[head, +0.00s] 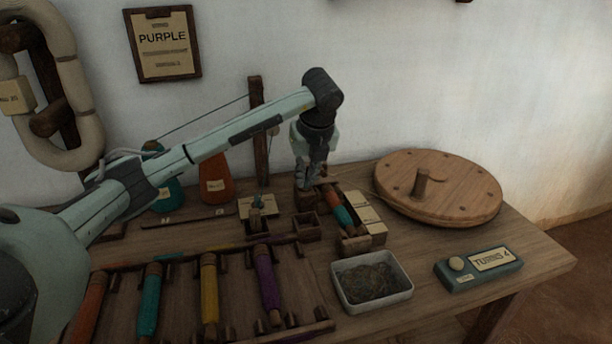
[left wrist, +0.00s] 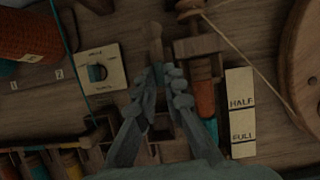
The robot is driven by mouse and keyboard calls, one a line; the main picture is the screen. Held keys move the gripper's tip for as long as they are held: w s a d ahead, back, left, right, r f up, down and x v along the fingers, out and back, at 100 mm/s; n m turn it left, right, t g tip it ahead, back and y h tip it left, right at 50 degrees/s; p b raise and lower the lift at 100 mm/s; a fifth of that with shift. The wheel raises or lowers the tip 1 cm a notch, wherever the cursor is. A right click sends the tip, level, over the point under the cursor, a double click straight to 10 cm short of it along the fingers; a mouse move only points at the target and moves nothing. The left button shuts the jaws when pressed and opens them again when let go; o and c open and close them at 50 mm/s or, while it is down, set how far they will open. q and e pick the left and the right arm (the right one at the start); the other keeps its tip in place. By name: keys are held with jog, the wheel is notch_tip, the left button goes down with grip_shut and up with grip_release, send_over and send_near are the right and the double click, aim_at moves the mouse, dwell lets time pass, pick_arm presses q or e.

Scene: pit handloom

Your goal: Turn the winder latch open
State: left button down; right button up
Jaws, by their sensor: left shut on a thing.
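The winder (head: 355,244) stands on the table with an orange and teal bobbin (head: 338,210) lying in it. The bobbin also shows in the left wrist view (left wrist: 205,97). My left gripper (head: 309,184) points down at the winder's far left end. In the left wrist view its fingers (left wrist: 166,72) are closed together on a small wooden piece (left wrist: 156,42), apparently the winder latch, whose end sticks out past the fingertips. The fingers hide the rest of it, so its angle is unclear. My right gripper is out of view.
A HALF/FULL card (left wrist: 241,110) lies beside the bobbin. A large wooden wheel (head: 450,190) is to the right. A tray of scraps (head: 372,283) and a TURNS 4 box (head: 478,268) are in front. A rack (head: 185,300) of coloured bobbins is at left front.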

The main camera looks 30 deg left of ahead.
pick_arm(q)
jog(key=c, duration=1.6)
grip_release()
jog(key=shift+v, duration=6)
